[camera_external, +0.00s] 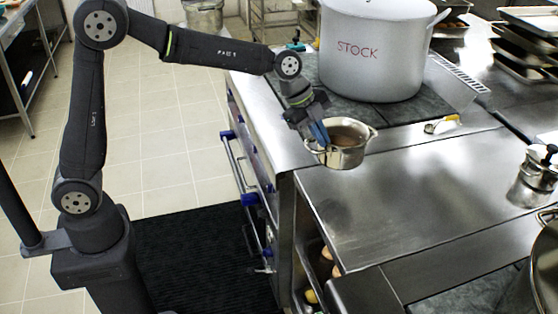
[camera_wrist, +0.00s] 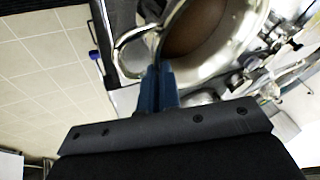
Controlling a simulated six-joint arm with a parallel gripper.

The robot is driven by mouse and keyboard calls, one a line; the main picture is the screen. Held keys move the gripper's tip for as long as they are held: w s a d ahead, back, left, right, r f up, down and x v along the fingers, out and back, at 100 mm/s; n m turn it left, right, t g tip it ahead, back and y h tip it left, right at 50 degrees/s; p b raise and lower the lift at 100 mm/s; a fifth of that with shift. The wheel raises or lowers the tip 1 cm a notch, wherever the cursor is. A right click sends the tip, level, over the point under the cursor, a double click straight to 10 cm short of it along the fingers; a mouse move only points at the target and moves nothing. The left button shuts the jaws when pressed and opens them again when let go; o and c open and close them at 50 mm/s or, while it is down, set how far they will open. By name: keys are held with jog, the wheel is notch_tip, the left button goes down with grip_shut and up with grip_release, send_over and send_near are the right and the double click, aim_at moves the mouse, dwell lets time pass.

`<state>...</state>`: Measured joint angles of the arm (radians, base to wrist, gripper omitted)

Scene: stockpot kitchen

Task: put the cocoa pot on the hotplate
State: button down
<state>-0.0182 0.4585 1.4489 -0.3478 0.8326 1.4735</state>
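The cocoa pot (camera_external: 350,157) is a small, shiny metal pot with brown contents and loop handles. My gripper (camera_external: 323,138) has blue fingers, which are shut on the pot's left handle. In the wrist view my gripper (camera_wrist: 158,72) closes on the handle beside the rim, and the pot (camera_wrist: 235,58) fills the upper middle. The pot looks upright over the steel counter by the dark plates; I cannot tell whether its base touches anything. The dark hotplate surface (camera_external: 400,108) lies behind it, under the large stockpot.
The big grey stockpot (camera_external: 375,65) marked STOCK takes up much of the dark surface. A metal canister (camera_external: 533,178) stands at the right edge. The front steel counter (camera_external: 400,205) is clear.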

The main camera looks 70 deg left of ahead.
jog(key=w+a+r+n+t+y, duration=0.1)
jog(key=w+a+n+y, duration=0.45)
jog(key=a, duration=0.95)
jog(key=w+a+f+n+h, duration=0.1)
jog(key=w+a+f, duration=0.3)
jog(key=a+f, duration=0.6)
jog(key=shift+w+a+f+n+h, duration=0.35)
jog(key=shift+a+h, duration=0.1)
jog(key=shift+a, duration=0.25)
jog(key=shift+f, duration=0.15)
jog(key=c, duration=1.7)
grip_release()
jog(key=shift+s, duration=0.1)
jog(key=v, duration=1.2)
